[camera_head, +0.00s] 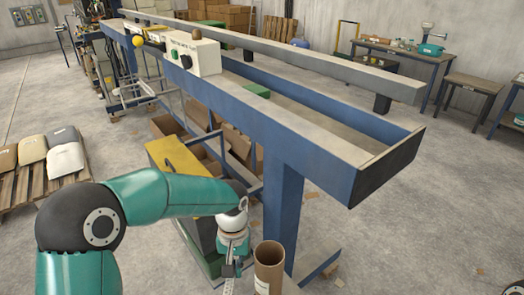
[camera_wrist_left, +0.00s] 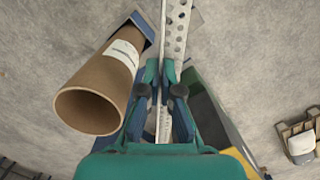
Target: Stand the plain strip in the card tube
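The card tube (camera_head: 268,268) is brown and stands upright, right of my left gripper (camera_head: 232,268) in the head view. In the left wrist view the tube (camera_wrist_left: 112,75) has a pale label, and its open mouth faces the camera at left. My left gripper (camera_wrist_left: 164,82) is shut on a long pale metal strip (camera_wrist_left: 178,28), which shows a row of round holes and a plain edge. The strip is beside the tube, outside its mouth. Its lower part (camera_head: 229,286) shows below the gripper in the head view; its far end is cut off. My right gripper is out of view.
A long blue-framed machine (camera_head: 284,205) stands behind the tube, with a control box (camera_head: 205,57) on top. A yellow-topped green cabinet (camera_head: 172,158) is behind my left arm. Pallets with sacks (camera_head: 65,155) are at left. Grey floor (camera_head: 440,230) is open at right.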

